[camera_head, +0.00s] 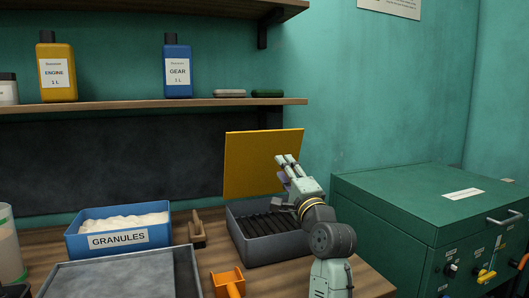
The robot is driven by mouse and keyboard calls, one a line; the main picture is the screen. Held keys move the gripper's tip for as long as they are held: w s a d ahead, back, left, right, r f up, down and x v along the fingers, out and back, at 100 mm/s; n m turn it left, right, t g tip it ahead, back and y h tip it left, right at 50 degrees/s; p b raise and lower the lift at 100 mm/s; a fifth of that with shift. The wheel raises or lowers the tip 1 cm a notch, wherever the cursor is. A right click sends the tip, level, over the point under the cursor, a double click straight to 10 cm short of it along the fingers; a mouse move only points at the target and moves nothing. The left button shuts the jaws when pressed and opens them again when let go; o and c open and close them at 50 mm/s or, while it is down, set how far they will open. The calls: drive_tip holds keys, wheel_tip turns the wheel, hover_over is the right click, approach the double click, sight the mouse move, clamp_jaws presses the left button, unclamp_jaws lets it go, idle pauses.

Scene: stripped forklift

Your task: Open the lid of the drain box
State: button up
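The drain box is a dark grey box (273,250) on the wooden bench, with black ribs across its inside. Its yellow lid (248,158) stands raised, nearly upright, along the back of the box, and the inside is exposed. My gripper (285,161) is in front of the right part of the lid, above the box. Its fingertips overlap the lid in the picture; I cannot tell whether they touch it. The finger gap is too small to judge. My wrist and forearm hide the right side of the box.
A blue granules bin (90,240), a grey tray (120,276), an orange scoop (228,282) and a brown item (197,232) lie left of the box. A green cabinet (400,205) stands right. A shelf (150,104) with bottles hangs above, left of the lid.

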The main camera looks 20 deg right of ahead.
sight(265, 140)
drive_tip(key=shift+w+r, duration=0.15)
drive_tip(key=shift+w, duration=0.1)
drive_tip(key=shift+c, duration=0.7)
drive_tip(key=p+x, duration=0.5)
drive_tip(key=x, duration=0.7)
drive_tip(key=shift+w, duration=0.15)
clamp_jaws()
drive_tip(key=shift+w+r, duration=0.1)
drive_tip(key=shift+w, duration=0.45)
drive_tip(key=shift+d, duration=0.15)
